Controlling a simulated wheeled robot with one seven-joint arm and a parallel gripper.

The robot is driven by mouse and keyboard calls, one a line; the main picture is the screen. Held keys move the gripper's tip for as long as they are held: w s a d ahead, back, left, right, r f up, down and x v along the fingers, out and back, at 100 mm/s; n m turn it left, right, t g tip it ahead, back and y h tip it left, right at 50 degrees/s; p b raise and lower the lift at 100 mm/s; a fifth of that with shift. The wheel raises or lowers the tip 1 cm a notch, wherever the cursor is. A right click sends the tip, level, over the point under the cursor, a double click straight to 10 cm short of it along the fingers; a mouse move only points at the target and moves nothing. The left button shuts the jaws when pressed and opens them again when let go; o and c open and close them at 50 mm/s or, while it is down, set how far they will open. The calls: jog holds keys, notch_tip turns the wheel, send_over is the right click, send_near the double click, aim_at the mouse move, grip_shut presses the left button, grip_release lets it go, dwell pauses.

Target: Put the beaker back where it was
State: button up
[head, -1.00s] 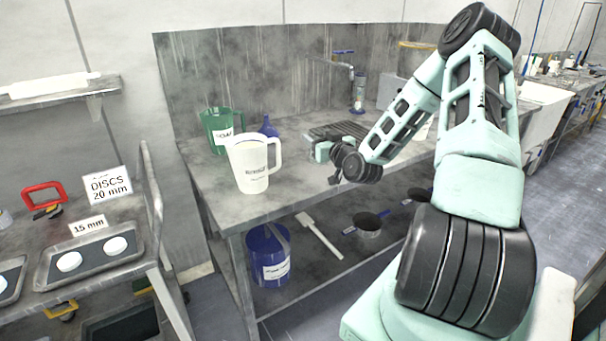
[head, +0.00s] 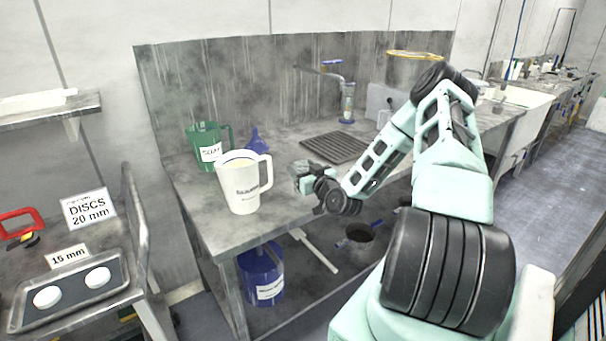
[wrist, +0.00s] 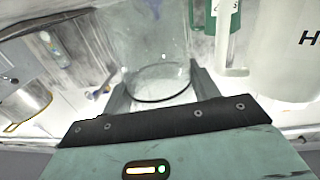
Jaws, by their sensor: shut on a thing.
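My gripper (head: 301,180) is over the front part of the grey bench, to the right of the white jug. In the wrist view my gripper (wrist: 160,88) is shut on a clear glass beaker (wrist: 150,50), with a finger on each side of it. The beaker's round rim or base edge shows between the fingers, and the bench shows through the glass. In the head view the beaker is too faint to make out. I cannot tell whether it touches the bench.
A white jug (head: 238,185) stands close to the left of my gripper. Behind it are a green jug (head: 206,148) and a blue funnel (head: 257,142). A dark drain grate (head: 337,147) lies behind my gripper. A blue bucket (head: 261,275) and a pot (head: 361,238) are below.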

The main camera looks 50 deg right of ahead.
jog(key=shift+f, duration=0.95)
jog(key=shift+f, duration=0.1)
jog(key=o, duration=1.1)
jog(key=shift+c, duration=0.2)
jog(key=b+v, duration=0.2)
jog(key=v, duration=1)
jog(key=shift+b, duration=0.4)
